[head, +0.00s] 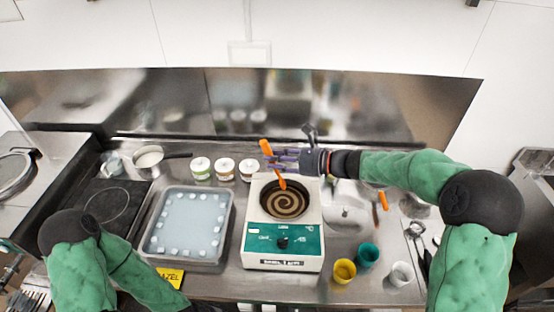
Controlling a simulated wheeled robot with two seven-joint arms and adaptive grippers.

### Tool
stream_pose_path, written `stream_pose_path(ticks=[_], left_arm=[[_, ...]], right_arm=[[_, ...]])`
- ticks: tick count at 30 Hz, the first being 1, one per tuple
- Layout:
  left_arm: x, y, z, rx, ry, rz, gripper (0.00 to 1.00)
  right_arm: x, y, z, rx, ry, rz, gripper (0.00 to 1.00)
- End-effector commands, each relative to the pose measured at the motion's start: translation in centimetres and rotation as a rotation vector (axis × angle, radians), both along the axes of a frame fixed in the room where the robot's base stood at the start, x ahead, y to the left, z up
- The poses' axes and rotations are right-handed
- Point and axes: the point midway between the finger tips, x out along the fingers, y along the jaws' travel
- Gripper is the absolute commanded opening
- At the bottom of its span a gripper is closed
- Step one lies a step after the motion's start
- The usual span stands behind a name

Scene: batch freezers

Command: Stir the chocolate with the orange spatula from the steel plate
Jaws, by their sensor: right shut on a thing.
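The chocolate (286,203), a brown and cream swirl, lies in the round dark bowl of a white machine (256,220) with a green front panel. My right gripper (276,161) reaches in from the right and is shut on the orange spatula (266,149). One orange end sticks up above the fingers. The lower end points down at the far edge of the bowl; I cannot tell whether it touches the chocolate. My left arm comes in from the left and leaves at the bottom edge; its gripper is out of view.
A steel tray (152,216) with pale blue contents stands left of the machine. Three white-lidded jars (225,170) and a saucepan (147,160) stand behind. Yellow (344,271), teal (368,255) and white (401,274) cups stand front right. Another orange handle (383,200) shows at right.

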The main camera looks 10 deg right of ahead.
Motion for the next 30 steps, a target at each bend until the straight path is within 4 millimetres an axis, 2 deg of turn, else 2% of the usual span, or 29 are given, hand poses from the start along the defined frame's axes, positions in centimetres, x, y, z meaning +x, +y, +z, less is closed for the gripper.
stream_pose_path(ticks=[16, 30], left_arm=[[0.0, 0.0, -3.2, 0.0, -0.001, 0.0, 0.46], [0.0, 0.0, -5.1, 0.0, -0.001, 0.0, 0.46]], right_arm=[[-0.4, 1.5, -3.7, 0.0, 0.002, 0.001, 0.0], [-0.2, 0.5, -6.8, 0.0, 0.002, 0.001, 0.0]])
